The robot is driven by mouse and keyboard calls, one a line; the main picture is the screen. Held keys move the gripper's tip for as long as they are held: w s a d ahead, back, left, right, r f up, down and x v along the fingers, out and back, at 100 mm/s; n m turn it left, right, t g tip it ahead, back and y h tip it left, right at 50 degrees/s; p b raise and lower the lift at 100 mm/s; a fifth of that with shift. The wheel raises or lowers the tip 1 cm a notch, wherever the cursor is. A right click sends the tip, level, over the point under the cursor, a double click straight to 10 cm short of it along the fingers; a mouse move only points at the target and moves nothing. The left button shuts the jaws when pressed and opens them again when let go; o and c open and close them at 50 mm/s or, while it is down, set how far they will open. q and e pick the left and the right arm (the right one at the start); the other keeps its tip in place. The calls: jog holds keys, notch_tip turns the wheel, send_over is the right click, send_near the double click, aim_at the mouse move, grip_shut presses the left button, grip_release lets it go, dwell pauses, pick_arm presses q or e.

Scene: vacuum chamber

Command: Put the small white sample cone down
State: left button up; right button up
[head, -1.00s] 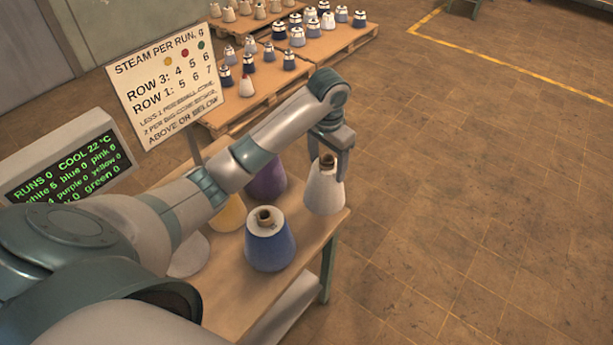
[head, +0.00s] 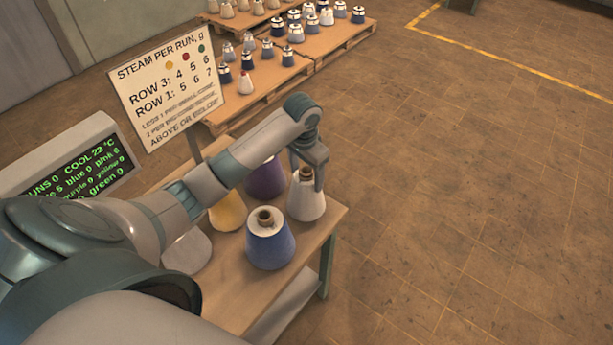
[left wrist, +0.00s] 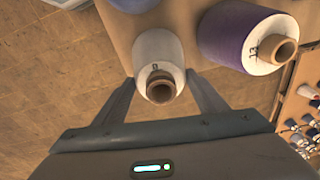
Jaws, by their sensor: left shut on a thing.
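My left gripper (head: 312,178) is shut on a white cone (head: 306,202) with a brown tube top, gripped near its upper end. The cone is upright at the right end of the wooden table (head: 323,228); its base is at or very near the tabletop, and I cannot tell whether it touches. In the left wrist view the white cone (left wrist: 158,50) sits between the two fingers, with a small dark mark by its tube. My right gripper is not in view.
A blue cone (head: 270,245) stands in front of the held cone, a purple one (head: 265,180) behind left. A yellow cone (head: 228,213) and another pale cone (head: 188,252) stand left, partly hidden by my arm. A sign (head: 165,88), display (head: 75,165) and loaded pallets (head: 270,75) lie beyond.

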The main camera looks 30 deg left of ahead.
pick_arm(q)
jog(key=shift+f+p, duration=0.3)
jog(key=shift+f, duration=0.65)
jog(key=o, duration=1.5)
jog(key=shift+r+b, duration=0.45)
jog(key=shift+r, duration=0.2)
jog(key=shift+s+d+r+b, duration=0.1)
jog(key=shift+s+r+b, duration=0.2)
jog(key=shift+r, duration=1.45)
jog(key=shift+s+r+b, duration=0.1)
jog(key=shift+r+b, duration=0.3)
jog(key=shift+r, duration=1.4)
jog(key=shift+s+d+r+b, duration=0.15)
jog(key=shift+r+b, duration=0.2)
jog(key=shift+r, duration=1.4)
jog(key=shift+a, duration=0.1)
